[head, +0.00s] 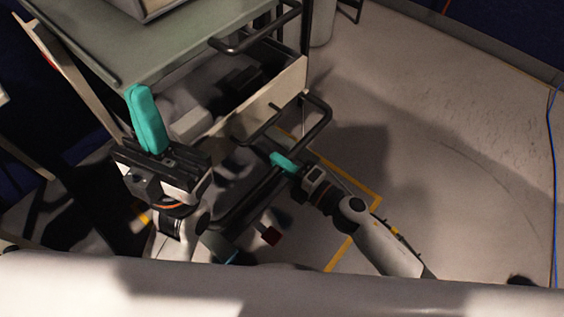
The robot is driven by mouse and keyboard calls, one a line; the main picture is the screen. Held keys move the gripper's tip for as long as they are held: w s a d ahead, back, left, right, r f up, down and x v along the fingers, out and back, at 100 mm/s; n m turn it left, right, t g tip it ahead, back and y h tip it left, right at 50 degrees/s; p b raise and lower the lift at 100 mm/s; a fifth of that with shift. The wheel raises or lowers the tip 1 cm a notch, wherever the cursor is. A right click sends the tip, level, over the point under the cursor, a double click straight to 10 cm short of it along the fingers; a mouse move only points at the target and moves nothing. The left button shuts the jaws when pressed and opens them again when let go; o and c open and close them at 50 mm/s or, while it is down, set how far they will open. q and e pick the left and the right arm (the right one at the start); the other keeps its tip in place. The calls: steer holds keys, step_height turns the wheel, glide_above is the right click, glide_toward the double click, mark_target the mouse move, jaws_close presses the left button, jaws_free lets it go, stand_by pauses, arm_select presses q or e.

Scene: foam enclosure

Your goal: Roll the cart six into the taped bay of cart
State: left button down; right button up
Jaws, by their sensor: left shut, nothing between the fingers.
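A cart with a grey-green top (185,45) stands at the upper left, tilted in the picture; I see no number on it. A black handle (262,38) sticks out from its top edge, and another black handle (318,125) sits lower down. My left gripper (146,112), with teal fingers, is shut and empty in front of the cart's near side. My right gripper (277,157) has its teal fingertips close by the lower black handle; whether they touch or grip it is unclear. Yellow tape (342,182) marks the floor beside and below the cart, partly hidden by my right arm.
The cart's open side (285,92) shows a pale panel and dark items inside. A pale object (155,5) rests on the top. Grey floor (460,190) lies clear to the right. A blue cable (553,180) runs along the right edge, by a dark blue wall.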

jaws_close()
steer(key=shift+s+d, duration=0.1)
steer(key=shift+d, duration=0.05)
steer(key=shift+v, duration=2.95)
steer(key=shift+b+v, duration=0.4)
steer(key=shift+v, duration=2.5)
steer(key=shift+v, duration=2)
